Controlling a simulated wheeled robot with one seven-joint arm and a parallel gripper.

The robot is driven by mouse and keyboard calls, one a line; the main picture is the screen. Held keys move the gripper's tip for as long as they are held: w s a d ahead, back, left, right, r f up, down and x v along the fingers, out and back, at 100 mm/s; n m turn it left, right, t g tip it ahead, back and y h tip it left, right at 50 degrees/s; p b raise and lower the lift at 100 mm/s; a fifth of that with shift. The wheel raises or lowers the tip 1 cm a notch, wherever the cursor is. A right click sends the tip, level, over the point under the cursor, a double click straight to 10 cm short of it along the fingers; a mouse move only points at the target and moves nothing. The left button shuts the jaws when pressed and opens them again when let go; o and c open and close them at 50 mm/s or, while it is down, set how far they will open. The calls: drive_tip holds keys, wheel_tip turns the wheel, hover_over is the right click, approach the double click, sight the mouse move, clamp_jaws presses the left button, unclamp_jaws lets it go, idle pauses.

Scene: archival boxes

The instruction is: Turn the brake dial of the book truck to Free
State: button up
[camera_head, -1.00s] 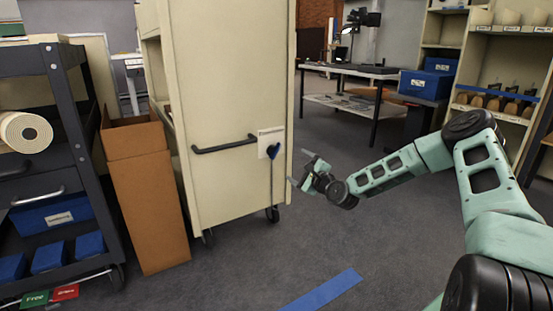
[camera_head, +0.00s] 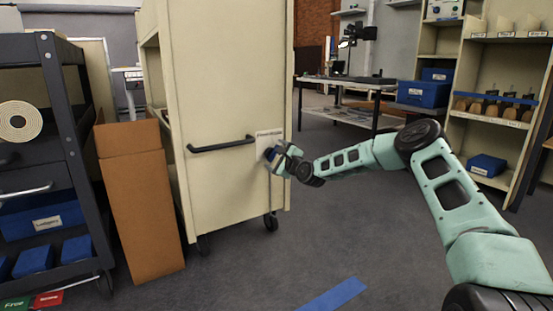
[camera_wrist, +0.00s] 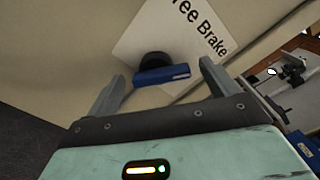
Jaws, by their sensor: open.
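The cream book truck (camera_head: 220,90) stands at centre with a black handle bar on its end panel. A white label plate (camera_head: 268,135) beside the bar carries the brake dial. In the wrist view the plate (camera_wrist: 190,28) reads "…ee Brake", its left part cut off. The dial (camera_wrist: 162,74) has a dark round hub and a blue bar grip, lying nearly level in that view. Which word it points at I cannot tell. My gripper (camera_head: 275,153) is open at the dial, its fingers (camera_wrist: 162,78) on either side of the blue grip, with gaps visible.
A brown cardboard box (camera_head: 140,200) stands left of the truck, and a dark shelf cart (camera_head: 62,100) stands further left. Green and red tags (camera_head: 48,299) lie at lower left. A table (camera_head: 350,82) and shelves (camera_head: 500,70) are behind.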

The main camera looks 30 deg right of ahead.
drive_tip(key=shift+c, duration=0.4)
drive_tip(key=c, duration=0.9)
drive_tip(key=n+p, duration=0.2)
drive_tip(key=shift+a+r+n, duration=0.1)
drive_tip(key=shift+r+n, duration=0.05)
drive_tip(key=shift+n, duration=0.25)
drive_tip(key=n+p, duration=0.3)
drive_tip(key=n, duration=0.1)
drive_tip(key=shift+a, duration=0.15)
drive_tip(key=n+p, duration=0.2)
drive_tip(key=n, duration=0.2)
drive_tip(key=shift+f, duration=0.2)
drive_tip(key=shift+f+n+p, duration=0.15)
drive_tip(key=shift+n+p, duration=0.5)
drive_tip(key=shift+n, duration=0.85)
